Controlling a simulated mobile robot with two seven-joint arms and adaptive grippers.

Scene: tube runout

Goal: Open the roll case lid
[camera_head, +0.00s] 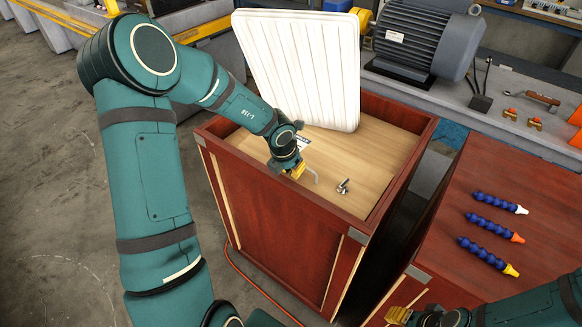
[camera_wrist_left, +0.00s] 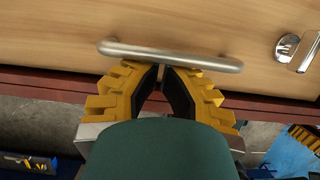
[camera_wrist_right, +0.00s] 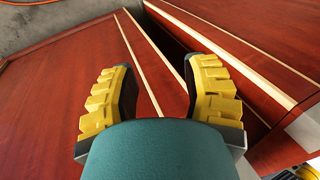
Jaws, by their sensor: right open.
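The roll case (camera_head: 280,220) is a red wooden box with grey metal corners. Its light wood top panel, apparently the lid (camera_head: 330,150), lies flat inside the rim. A bent metal bar handle (camera_wrist_left: 180,55) and a metal latch (camera_head: 343,187) sit on it. My left gripper (camera_head: 299,171) is low over the panel's near edge. In the left wrist view its fingertips (camera_wrist_left: 163,72) are together at the middle of the bar, with nothing seen between them. Whether they hook under the bar is unclear. My right gripper (camera_wrist_right: 160,68) is open and empty beside red wooden panels.
A white ribbed panel (camera_head: 300,65) stands upright at the case's back; its attachment is hidden. A red bench (camera_head: 520,190) at right bears several blue flexible tubes (camera_head: 493,227). A grey motor (camera_head: 425,40) stands behind. An orange cable (camera_head: 260,290) lies on the floor.

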